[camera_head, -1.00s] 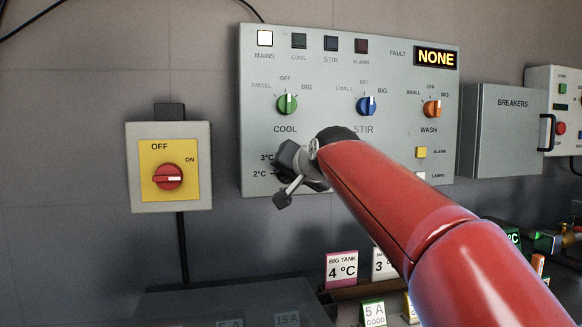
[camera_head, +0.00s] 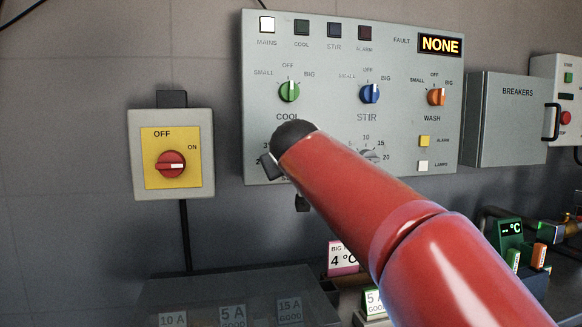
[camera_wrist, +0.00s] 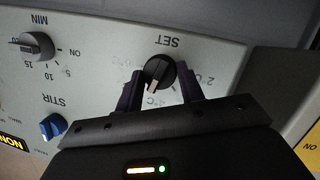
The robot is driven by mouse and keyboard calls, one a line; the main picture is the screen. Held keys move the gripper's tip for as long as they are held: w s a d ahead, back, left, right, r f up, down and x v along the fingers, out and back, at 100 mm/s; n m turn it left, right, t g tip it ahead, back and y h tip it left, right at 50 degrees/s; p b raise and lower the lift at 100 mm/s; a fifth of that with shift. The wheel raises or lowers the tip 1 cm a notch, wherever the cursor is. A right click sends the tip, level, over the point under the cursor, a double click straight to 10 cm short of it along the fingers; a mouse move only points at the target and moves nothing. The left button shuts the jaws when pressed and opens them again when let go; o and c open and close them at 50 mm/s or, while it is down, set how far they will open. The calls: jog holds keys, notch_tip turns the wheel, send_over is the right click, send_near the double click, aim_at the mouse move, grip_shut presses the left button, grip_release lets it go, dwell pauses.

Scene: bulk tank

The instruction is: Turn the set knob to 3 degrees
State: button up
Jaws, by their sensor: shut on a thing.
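The black set knob (camera_wrist: 157,75) sits under the word SET on the grey panel, which appears upside down in the wrist view. My gripper (camera_wrist: 161,88) has one dark finger on each side of the knob and is shut on it. The knob's pale pointer line is directed down in that view, toward a label ending in °C whose digit is hard to read. A 2°C label lies to its right, partly behind a finger. In the head view, my red arm hides the set knob and most of its scale on the control panel (camera_head: 345,70).
Right of the set knob is the MIN knob (camera_head: 369,157). Above are the green COOL (camera_head: 289,92), blue STIR (camera_head: 370,94) and orange WASH (camera_head: 436,97) knobs. A yellow-faced switch (camera_head: 171,164) stands left. Breaker box (camera_head: 505,125) stands right. Cards and a shelf lie below.

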jog(key=n+t+b, duration=0.1)
jog(key=n+b, duration=0.1)
jog(key=n, duration=0.1)
jog(key=n+t+h+b, duration=0.1)
jog(key=n+b, duration=0.1)
jog(key=n, duration=0.1)
jog(key=n+t+h+b, duration=0.1)
jog(key=n+b, duration=0.1)
jog(key=n, duration=0.2)
jog(key=shift+a+f+b, duration=0.1)
jog(key=shift+f+b, duration=0.2)
dwell(0.4)
jog(key=o, duration=1)
jog(key=shift+s, duration=0.1)
jog(key=s+b, duration=0.1)
jog(key=s, duration=0.6)
jog(key=shift+s+a+f+b, duration=0.15)
jog(key=shift+s+b, duration=0.2)
